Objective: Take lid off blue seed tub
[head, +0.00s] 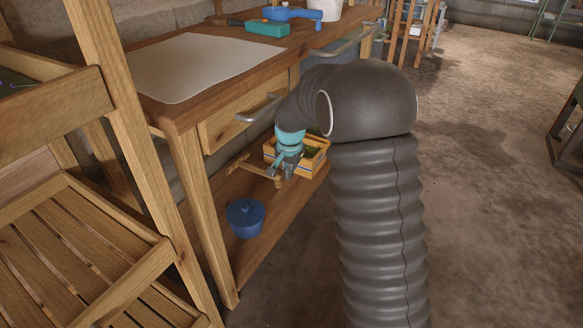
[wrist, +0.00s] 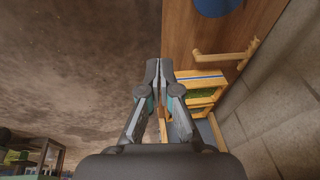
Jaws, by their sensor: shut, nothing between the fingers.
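The blue seed tub (head: 245,222) stands upright on the lower shelf of the workbench, near its front end. Its round blue lid (head: 244,208) appears to sit on top. In the wrist view the blue tub (wrist: 216,5) is cut off at the top edge. My gripper (head: 287,176) is over the far part of the shelf, behind and to the right of the tub and apart from it. In the wrist view my gripper (wrist: 159,64) has its fingertips together with nothing between them.
A yellow wooden crate (head: 318,160) with green contents sits beside my gripper on the lower shelf (head: 213,205). A wooden piece with a crossbar (head: 250,166) lies left of the gripper. The bench top and drawer (head: 238,118) overhang the shelf; a bench leg (head: 200,205) stands left of the tub.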

